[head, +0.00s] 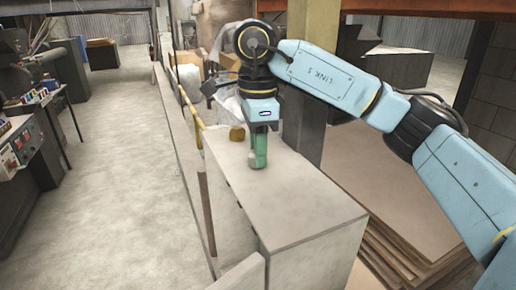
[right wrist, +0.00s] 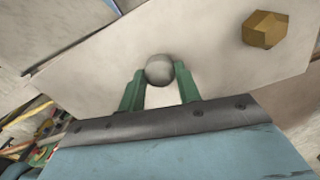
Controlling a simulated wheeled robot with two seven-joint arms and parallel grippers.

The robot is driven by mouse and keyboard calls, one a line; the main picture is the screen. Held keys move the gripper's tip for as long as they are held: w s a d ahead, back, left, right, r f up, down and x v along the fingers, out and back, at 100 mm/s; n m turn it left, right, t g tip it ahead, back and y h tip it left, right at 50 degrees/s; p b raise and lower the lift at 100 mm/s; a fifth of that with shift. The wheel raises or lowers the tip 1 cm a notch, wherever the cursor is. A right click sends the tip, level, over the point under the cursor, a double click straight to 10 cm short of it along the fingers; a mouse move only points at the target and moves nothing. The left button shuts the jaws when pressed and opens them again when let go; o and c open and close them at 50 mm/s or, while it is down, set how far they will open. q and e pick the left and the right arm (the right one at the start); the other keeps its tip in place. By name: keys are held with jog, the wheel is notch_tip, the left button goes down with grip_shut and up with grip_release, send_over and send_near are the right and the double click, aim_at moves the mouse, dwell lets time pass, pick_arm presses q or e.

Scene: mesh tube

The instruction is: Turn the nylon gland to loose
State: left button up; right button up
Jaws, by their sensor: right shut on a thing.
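My right gripper (head: 258,164) points down onto the top of a pale box-like bench. In the right wrist view its two green fingers (right wrist: 160,85) are shut on a grey, round-topped piece (right wrist: 159,69), which looks like the nylon gland. The piece sits between the fingertips, against the pale bench surface. In the head view the fingers mostly hide it, and its turn position cannot be read. My left gripper is in neither view.
A brass-coloured, many-sided piece (right wrist: 265,30) stands apart on the bench top (head: 300,200); it also shows in the head view (head: 237,133). Plastic-wrapped goods (head: 228,105) are behind. A post (head: 312,70) rises beside the bench. The bench's near end is clear.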

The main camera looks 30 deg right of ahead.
jog(key=n, duration=0.4)
jog(key=shift+r+n, duration=0.1)
jog(key=shift+n, duration=0.2)
jog(key=n, duration=0.4)
jog(key=shift+n, duration=0.3)
jog(key=n, duration=0.4)
jog(key=shift+n, duration=2)
jog(key=o, duration=1)
jog(key=shift+c, duration=0.2)
notch_tip(320, 180, up, 13)
jog(key=p, duration=0.2)
jog(key=shift+r, duration=0.15)
